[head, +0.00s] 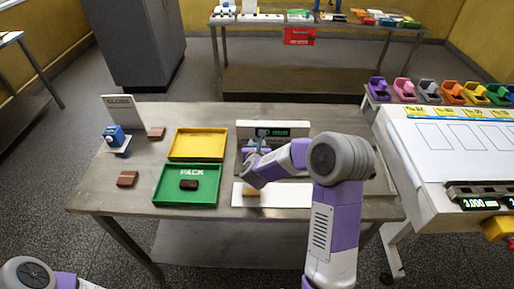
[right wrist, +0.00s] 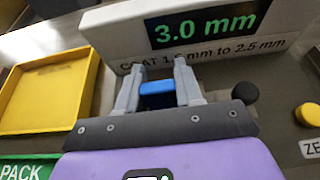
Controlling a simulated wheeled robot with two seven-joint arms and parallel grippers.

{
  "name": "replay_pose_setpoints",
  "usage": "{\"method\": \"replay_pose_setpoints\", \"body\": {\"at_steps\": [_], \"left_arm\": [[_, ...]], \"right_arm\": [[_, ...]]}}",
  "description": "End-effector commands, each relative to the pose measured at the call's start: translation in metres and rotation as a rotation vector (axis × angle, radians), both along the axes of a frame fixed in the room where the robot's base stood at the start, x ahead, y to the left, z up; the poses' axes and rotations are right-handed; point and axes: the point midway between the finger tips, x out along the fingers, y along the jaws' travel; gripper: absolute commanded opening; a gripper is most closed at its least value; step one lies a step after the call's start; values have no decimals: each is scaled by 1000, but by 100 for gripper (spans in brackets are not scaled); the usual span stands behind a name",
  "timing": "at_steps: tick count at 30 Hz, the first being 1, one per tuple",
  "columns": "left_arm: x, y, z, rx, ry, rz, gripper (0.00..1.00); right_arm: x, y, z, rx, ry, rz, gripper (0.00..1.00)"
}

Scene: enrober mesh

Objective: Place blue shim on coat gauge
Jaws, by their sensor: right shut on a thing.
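The coat gauge (head: 262,124) stands at the back of the middle table, with a lit green display. In the right wrist view the gauge (right wrist: 130,47) reads 3.0 mm above a printed coat range. My right gripper (right wrist: 156,82) is shut on the blue shim (right wrist: 157,92), which lies between its two grey fingers just in front of the gauge face. Whether the shim touches the gauge is hidden. In the head view the right gripper (head: 256,147) is at the gauge, partly behind my right arm. My left gripper is out of view.
A yellow tray (head: 197,131) and a green PACK tray (head: 163,197) with a dark bar lie left of the gauge. A white strip (head: 290,187) lies in front. A black knob (right wrist: 245,94) and yellow button (right wrist: 308,115) sit right of the gripper.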

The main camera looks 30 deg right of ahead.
Motion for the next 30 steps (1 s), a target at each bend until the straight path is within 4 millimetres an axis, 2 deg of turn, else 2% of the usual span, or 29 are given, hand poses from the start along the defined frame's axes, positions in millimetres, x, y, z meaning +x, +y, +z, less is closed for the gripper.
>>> {"method": "replay_pose_setpoints", "body": {"at_steps": [1, 12, 13, 18, 30], "left_arm": [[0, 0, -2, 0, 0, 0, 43], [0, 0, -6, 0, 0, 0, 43], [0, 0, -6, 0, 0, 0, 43], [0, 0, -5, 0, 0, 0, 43], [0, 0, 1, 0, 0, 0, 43]], "right_arm": [[0, 0, -6, -1, 1, -1, 7], [0, 0, -8, -1, -2, 0, 7], [0, 0, -8, -1, -1, 0, 37], [0, 0, -7, -1, -1, 0, 61], [-1, 1, -2, -1, -1, 1, 61]]}}
